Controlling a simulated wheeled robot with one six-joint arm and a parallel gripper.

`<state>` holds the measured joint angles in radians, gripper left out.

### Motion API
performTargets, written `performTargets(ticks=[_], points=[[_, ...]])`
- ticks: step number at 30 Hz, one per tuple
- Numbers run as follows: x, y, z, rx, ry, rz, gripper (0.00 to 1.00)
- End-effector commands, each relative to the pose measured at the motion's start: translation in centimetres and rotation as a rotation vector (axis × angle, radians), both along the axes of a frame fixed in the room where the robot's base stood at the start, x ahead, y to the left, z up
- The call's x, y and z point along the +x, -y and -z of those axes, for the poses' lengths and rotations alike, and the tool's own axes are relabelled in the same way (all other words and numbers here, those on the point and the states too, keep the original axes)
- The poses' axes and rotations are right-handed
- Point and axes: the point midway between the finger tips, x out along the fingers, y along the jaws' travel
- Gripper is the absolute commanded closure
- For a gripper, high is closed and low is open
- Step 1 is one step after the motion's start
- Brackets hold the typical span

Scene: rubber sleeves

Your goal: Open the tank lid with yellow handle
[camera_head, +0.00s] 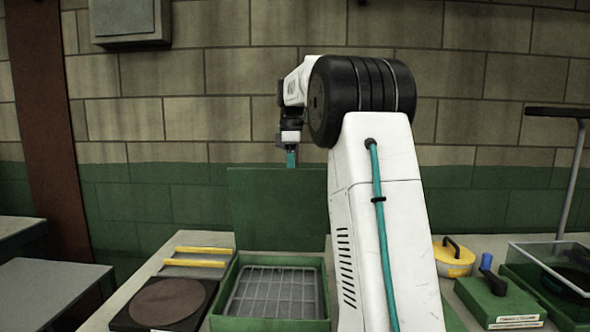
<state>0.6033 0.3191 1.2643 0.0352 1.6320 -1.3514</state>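A green tank (272,325) stands on the bench in front of me, with a grey grid rack (275,290) inside. A flat green lid panel (268,205) stands upright at its back edge, so the tank is open at the top. No yellow handle shows on the side of the panel that I see. My white arm hides the panel's right end.
Left of the tank are a frame with two yellow bars (197,249) and a black plate with a brown disc (166,302). At right are a yellow round pot (451,261) with a black handle, a green block (497,300) and a clear-covered green box (548,285). A wall stands behind.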

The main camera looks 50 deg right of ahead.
Motion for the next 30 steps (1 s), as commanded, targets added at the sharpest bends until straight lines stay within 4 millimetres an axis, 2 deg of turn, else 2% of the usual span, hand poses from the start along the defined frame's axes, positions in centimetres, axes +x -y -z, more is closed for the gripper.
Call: performTargets(ticks=[1, 9, 14, 15, 20, 24, 30], points=[[-1.7, 0.8, -0.4, -0.015, -0.019, 0.014, 0.66], [-4.4, 0.3, -1.0, -0.013, -0.01, 0.015, 0.66], [-5.4, 0.3, -1.3, -0.013, -0.002, 0.013, 0.66], [-7.6, 0.0, -1.9, 0.008, 0.033, 0.009, 0.66], [-7.3, 0.1, -2.1, 0.007, 0.035, 0.008, 0.66], [-4.5, 0.3, -2.0, 0.008, 0.025, 0.0, 0.66], [-2.6, 1.0, -2.2, 0.009, 0.02, -0.003, 0.66]])
